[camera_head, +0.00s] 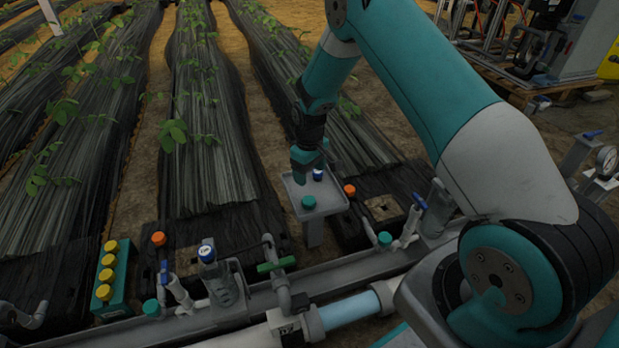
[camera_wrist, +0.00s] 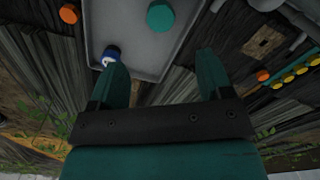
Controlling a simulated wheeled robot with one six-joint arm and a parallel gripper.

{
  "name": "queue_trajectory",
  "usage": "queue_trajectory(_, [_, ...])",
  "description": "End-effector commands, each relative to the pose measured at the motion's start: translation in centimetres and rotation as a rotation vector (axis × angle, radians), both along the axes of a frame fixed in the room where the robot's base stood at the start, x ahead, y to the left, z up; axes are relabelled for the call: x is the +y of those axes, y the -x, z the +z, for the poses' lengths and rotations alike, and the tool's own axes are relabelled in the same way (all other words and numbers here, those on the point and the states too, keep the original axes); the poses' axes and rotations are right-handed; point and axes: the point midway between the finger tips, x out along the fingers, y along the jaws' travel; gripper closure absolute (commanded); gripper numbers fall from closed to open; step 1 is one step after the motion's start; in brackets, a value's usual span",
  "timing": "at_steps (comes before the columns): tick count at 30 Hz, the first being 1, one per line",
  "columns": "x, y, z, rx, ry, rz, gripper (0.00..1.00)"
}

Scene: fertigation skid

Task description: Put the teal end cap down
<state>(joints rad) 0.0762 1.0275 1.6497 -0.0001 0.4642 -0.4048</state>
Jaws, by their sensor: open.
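A teal end cap (camera_head: 309,201) stands on the small grey tray (camera_head: 294,190), near its front edge. In the wrist view the cap (camera_wrist: 160,16) sits on the tray (camera_wrist: 143,63) beyond my fingertips and apart from them. My gripper (camera_head: 305,160) is over the back part of the tray, pointing down. In the wrist view my gripper (camera_wrist: 160,60) has its fingers spread, with only bare tray between them. A blue-and-white cap (camera_head: 318,174) is on the tray too. In the wrist view this blue-and-white cap (camera_wrist: 110,54) is close beside the left fingertip; I cannot tell if they touch.
An orange cap (camera_head: 349,190) is just right of the tray. Pipework with a green-handled valve (camera_head: 276,265) and another teal cap (camera_head: 385,239) runs in front. A teal rack with yellow caps (camera_head: 107,275) stands at the left. Covered crop rows (camera_head: 205,120) lie behind.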

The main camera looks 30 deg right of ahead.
Motion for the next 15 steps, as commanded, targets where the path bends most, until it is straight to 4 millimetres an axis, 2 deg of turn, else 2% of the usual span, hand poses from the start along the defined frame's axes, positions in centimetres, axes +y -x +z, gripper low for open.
queue_trajectory(4, [0.4, 0.0, 1.8, -0.004, -0.006, 0.003, 0.27])
queue_trajectory(7, [2.1, 0.4, 5.0, -0.019, -0.029, 0.016, 0.27])
queue_trajectory(11, [6.3, 2.7, 12.0, -0.045, -0.09, 0.048, 0.27])
queue_trajectory(12, [7.8, 4.1, 14.4, -0.05, -0.113, 0.061, 0.27])
queue_trajectory(15, [11.1, 8.2, 19.7, -0.061, -0.17, 0.096, 0.27])
